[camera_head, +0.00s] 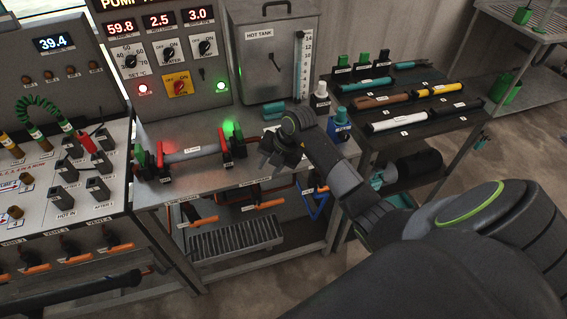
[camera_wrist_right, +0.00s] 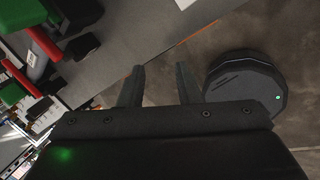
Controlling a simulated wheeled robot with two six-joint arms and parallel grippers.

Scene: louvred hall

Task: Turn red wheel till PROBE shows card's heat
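I cannot make out a red wheel for certain. A red rotary knob on a yellow plate (camera_head: 179,87) sits on the pump panel. A display reading 39.4 (camera_head: 53,43) is on the left panel; its label is too small to read, so I cannot tell if it is PROBE. I cannot identify the card. My right gripper (camera_head: 278,155) hangs over the right part of the steel bench, beside the green-and-red clamp. In the right wrist view its two fingers (camera_wrist_right: 160,85) stand apart with nothing between them. My left gripper is not in view.
The pump panel displays (camera_head: 159,19) read 59.8, 2.5 and 3.0. A grey pipe (camera_head: 195,151) lies between red and green clamps on the bench (camera_head: 160,195). The hot tank (camera_head: 262,55) stands behind. Bottles (camera_head: 338,126) stand right of my gripper. A dark rack (camera_head: 440,122) holds coloured tubes.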

